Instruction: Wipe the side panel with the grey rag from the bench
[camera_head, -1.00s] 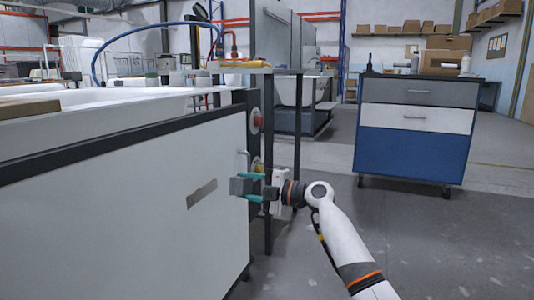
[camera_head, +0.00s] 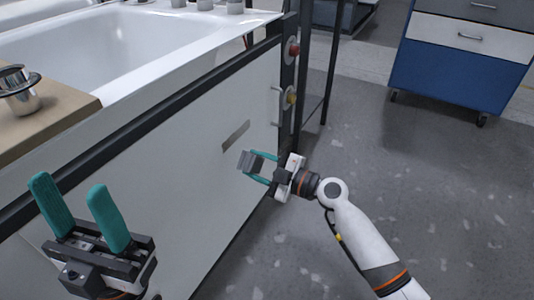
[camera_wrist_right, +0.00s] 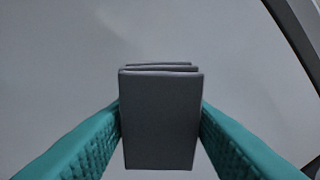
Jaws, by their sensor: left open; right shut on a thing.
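The white side panel (camera_head: 170,165) stands below the tub's dark frame, with a grey-brown smear (camera_head: 235,135) on its upper right part. My right gripper (camera_head: 262,167) is shut on the folded grey rag (camera_head: 250,161), just in front of the panel, a little below and right of the smear. The rag (camera_wrist_right: 160,118) also shows between the teal fingers in the right wrist view, with the pale panel behind it. I cannot tell whether rag and panel touch. My left gripper (camera_head: 80,210) is open and empty at the lower left, in front of the panel.
A white tub (camera_head: 120,45) sits above the panel. A wooden board (camera_head: 45,115) with a metal cup (camera_head: 20,95) is at the left. Red and yellow buttons (camera_head: 292,72) and a handle are at the panel's right end. A blue cabinet (camera_head: 455,70) stands back right; grey floor between is clear.

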